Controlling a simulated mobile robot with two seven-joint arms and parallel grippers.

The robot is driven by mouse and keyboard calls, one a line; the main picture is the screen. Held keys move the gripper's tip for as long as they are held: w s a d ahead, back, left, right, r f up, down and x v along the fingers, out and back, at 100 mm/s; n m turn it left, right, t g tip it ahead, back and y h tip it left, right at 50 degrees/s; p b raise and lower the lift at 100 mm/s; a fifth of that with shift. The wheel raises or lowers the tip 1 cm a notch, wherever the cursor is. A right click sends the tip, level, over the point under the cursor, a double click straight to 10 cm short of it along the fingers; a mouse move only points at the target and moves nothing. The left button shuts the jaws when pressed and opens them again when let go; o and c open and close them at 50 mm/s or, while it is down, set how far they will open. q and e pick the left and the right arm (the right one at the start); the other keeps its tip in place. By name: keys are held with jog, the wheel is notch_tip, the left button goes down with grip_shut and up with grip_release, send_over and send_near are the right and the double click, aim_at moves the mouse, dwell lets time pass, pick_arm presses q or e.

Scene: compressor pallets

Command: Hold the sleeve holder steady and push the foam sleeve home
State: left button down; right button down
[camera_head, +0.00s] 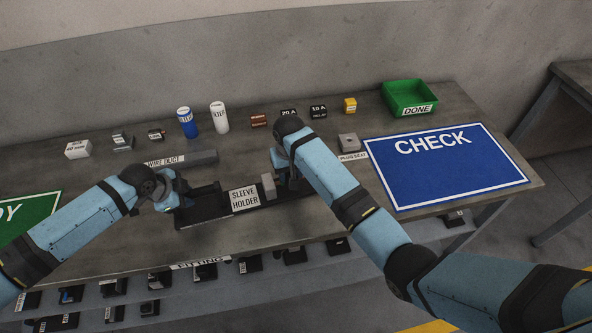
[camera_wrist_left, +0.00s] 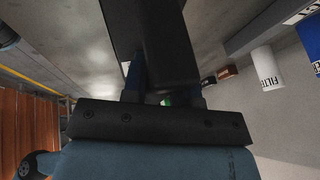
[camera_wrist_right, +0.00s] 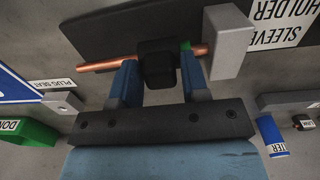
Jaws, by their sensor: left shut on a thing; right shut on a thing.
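The black sleeve holder (camera_head: 244,199) lies along the front of the bench with its white label facing up. My left gripper (camera_head: 180,193) is at its left end; in the left wrist view, its fingers are shut on a dark part of the holder (camera_wrist_left: 160,45). A copper tube (camera_wrist_right: 103,66) runs into a grey block (camera_wrist_right: 229,43) on the holder. The black foam sleeve (camera_wrist_right: 157,66) is around the tube, with bare copper and a green mark (camera_wrist_right: 185,46) between it and the block. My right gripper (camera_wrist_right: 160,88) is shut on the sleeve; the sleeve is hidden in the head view.
A wire duct (camera_head: 190,158) lies behind the holder. A plug seat (camera_head: 348,142) and the blue CHECK mat (camera_head: 445,165) are to the right. Filter cans (camera_head: 219,118), small boxes and a green DONE bin (camera_head: 408,97) stand at the back.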

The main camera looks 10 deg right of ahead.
jog(key=shift+a, duration=0.3)
jog(key=c, duration=0.8)
grip_release()
jog(key=shift+d, duration=0.1)
notch_tip(320, 180, up, 12)
jog(key=shift+s, duration=0.1)
